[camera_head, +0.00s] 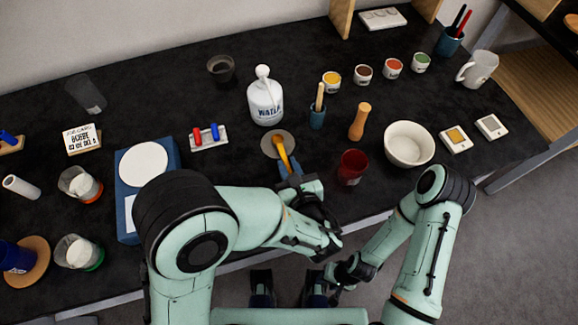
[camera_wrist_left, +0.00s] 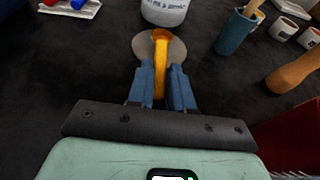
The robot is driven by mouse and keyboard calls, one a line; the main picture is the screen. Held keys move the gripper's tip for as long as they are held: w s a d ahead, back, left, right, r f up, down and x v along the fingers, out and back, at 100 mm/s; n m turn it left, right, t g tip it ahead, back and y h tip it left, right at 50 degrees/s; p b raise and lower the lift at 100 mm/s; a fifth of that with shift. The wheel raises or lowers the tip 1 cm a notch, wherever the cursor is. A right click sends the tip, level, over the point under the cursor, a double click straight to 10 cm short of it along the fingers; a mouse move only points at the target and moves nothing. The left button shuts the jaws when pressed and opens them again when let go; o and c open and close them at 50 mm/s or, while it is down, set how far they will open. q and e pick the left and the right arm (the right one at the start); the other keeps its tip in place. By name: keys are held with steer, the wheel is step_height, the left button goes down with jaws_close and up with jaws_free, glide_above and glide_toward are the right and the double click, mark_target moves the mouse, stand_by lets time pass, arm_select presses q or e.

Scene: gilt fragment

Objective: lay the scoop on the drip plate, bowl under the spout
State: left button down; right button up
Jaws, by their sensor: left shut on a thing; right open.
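The orange-yellow scoop (camera_head: 282,152) is between the fingers of my left gripper (camera_head: 289,171). In the left wrist view the scoop (camera_wrist_left: 160,70) points away from the shut fingers (camera_wrist_left: 162,88), its far end over the round grey drip plate (camera_wrist_left: 144,48). The drip plate (camera_head: 268,144) lies in front of the white water jug (camera_head: 265,104); its spout is not clear. I cannot tell whether the scoop touches the plate. My right gripper (camera_head: 335,284) is open and appears empty, low in front of the table edge.
A red cup (camera_head: 352,167) and a white bowl (camera_head: 409,144) stand to the right of the plate. A blue scale (camera_head: 128,191) is on the left.

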arm_select(q)
steer(key=shift+f+b, duration=0.35)
steer(key=shift+f, duration=0.05)
steer(key=c, duration=1)
jaws_free()
steer(key=shift+r, duration=0.1)
steer(key=shift+r+p, duration=0.3)
steer(key=shift+s+d+r, duration=0.15)
steer(key=shift+s+r, duration=0.1)
steer(key=shift+s, duration=0.05)
steer(key=v, duration=1.1)
steer(key=shift+s+f, duration=0.1)
steer(key=shift+s, duration=0.1)
